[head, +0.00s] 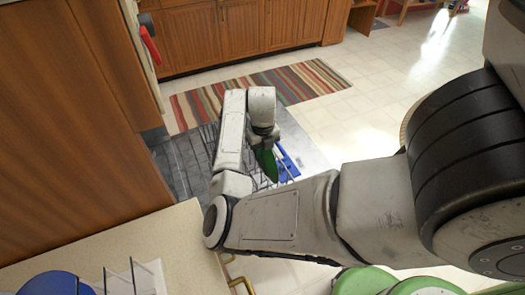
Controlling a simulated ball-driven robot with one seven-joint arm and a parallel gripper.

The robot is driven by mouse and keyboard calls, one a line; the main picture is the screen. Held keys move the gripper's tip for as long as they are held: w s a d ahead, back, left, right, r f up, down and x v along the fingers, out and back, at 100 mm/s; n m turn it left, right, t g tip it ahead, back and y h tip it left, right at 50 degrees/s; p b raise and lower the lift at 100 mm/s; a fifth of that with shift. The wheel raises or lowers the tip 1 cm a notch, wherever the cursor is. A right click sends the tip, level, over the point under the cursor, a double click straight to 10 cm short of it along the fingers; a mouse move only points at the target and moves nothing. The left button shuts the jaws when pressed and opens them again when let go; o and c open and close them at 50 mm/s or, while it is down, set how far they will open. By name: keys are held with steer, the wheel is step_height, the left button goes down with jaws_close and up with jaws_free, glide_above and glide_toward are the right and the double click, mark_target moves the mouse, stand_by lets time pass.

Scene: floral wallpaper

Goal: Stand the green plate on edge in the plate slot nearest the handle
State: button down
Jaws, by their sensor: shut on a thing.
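My gripper (264,142) points down over the dark wire rack (205,142), its fingers mostly hidden by the wrist. It is shut on the green plate (267,164), which shows nearly edge-on as a narrow shape below the fingers. My arm hides much of the rack. I cannot make out the slots or whether the plate touches the rack.
The rack sits low between the wooden cabinet side (75,110) and a striped rug (262,88). Green round tops (365,281) stand at the bottom. Tiled floor is open at right.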

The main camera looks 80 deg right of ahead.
steer(key=c, duration=0.8)
jaws_free()
step_height(320, 180, up, 11)
steer(key=shift+f, duration=0.1)
stand_by(0.6)
